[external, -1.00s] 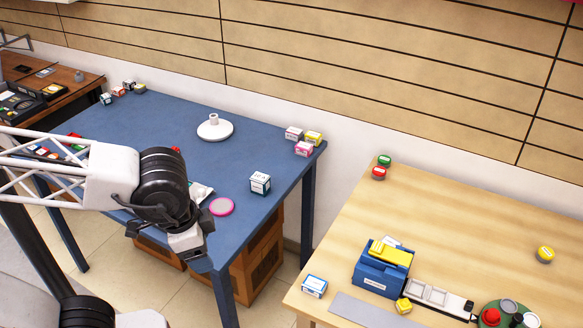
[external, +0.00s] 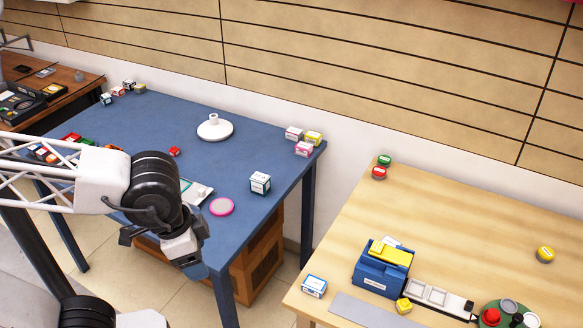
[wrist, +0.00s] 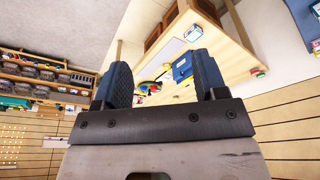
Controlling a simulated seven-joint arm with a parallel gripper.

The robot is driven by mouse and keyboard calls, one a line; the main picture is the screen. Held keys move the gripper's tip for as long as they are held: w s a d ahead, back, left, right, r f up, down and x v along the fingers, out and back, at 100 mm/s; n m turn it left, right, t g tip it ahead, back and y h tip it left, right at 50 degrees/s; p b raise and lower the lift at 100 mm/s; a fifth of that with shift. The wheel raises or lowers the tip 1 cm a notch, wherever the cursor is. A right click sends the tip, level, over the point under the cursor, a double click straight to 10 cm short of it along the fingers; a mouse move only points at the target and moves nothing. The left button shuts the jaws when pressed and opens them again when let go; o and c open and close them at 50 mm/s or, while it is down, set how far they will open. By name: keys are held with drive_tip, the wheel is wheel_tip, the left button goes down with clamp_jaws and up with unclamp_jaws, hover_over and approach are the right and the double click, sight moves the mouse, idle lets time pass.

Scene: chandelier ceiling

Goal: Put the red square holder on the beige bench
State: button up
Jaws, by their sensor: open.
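A small red piece (external: 174,151) lies on the blue table (external: 165,120); it may be the red square holder, but it is too small to be sure. The beige bench (external: 440,215) is at the right, and its top also shows in the wrist view (wrist: 235,45). My gripper (external: 196,273) is at the front edge of the blue table, left of the bench and apart from the red piece. In the wrist view my gripper (wrist: 162,80) has its two dark fingers spread, with nothing held between them.
The blue table holds a white round stand (external: 214,130), a pink disc (external: 221,207), several small boxes and red and green pieces at the left. The bench holds a blue box (external: 382,270) and a round green tray (external: 506,310). The bench's middle is clear.

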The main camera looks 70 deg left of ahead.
drive_tip(key=w+a+m+g+y, duration=0.1)
drive_tip(key=w+a, duration=0.6)
drive_tip(key=a, duration=0.2)
drive_tip(key=w+a+m+y, duration=0.1)
drive_tip(key=w+a, duration=0.6)
drive_tip(key=a, duration=0.3)
drive_tip(key=w+a+f+m+g+y, duration=0.1)
drive_tip(key=w+a+f, duration=0.1)
drive_tip(key=a, duration=0.9)
drive_tip(key=w+a+f+m, duration=0.1)
drive_tip(key=w+a+f, duration=0.15)
drive_tip(key=a, duration=0.75)
drive_tip(key=s+a+f+m+g, duration=0.1)
drive_tip(key=s+a+f, duration=0.25)
drive_tip(key=a, duration=0.75)
drive_tip(key=s+a+f+m+g, duration=0.1)
drive_tip(key=s+a+f, duration=0.3)
drive_tip(key=a, duration=0.6)
drive_tip(key=s+a+f+m+g, duration=0.1)
drive_tip(key=s+a+f, duration=0.4)
drive_tip(key=a, duration=0.4)
drive_tip(key=s+a+f+m, duration=0.1)
drive_tip(key=s+a+f, duration=0.4)
drive_tip(key=s+a, duration=0.3)
drive_tip(key=shift+s+a+f+m+g, duration=0.2)
drive_tip(key=shift+a+f+m+g, duration=0.2)
drive_tip(key=shift+a, duration=0.4)
